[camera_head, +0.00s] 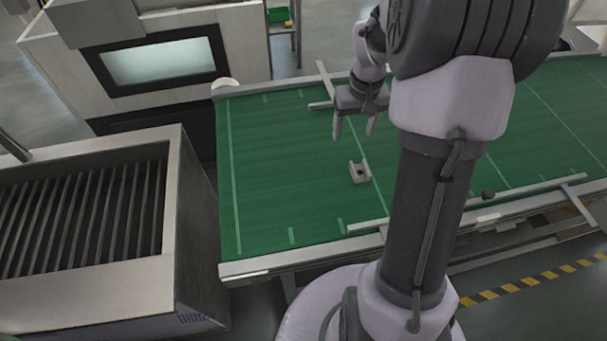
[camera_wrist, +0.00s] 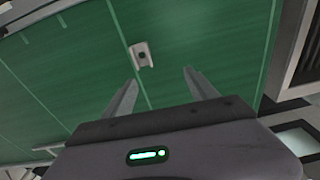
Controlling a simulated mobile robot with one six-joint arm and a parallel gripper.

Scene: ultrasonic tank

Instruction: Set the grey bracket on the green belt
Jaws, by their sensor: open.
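The grey bracket (camera_head: 359,172) rests on the green belt (camera_head: 290,150), near a pale line across it. It also shows in the wrist view (camera_wrist: 143,54), beyond the fingertips and a little left of the middle between them. My gripper (camera_head: 355,138) is open and empty above the belt, apart from the bracket. Its two fingers (camera_wrist: 157,80) are spread wide in the wrist view, with bare belt (camera_wrist: 200,40) between and beyond them.
A grey tank with a slatted inside (camera_head: 85,215) stands left of the belt. A machine with a lit window (camera_head: 160,62) stands behind it. Metal rails edge the belt, and a small dark object (camera_head: 488,194) sits near its front edge. The belt's left part is clear.

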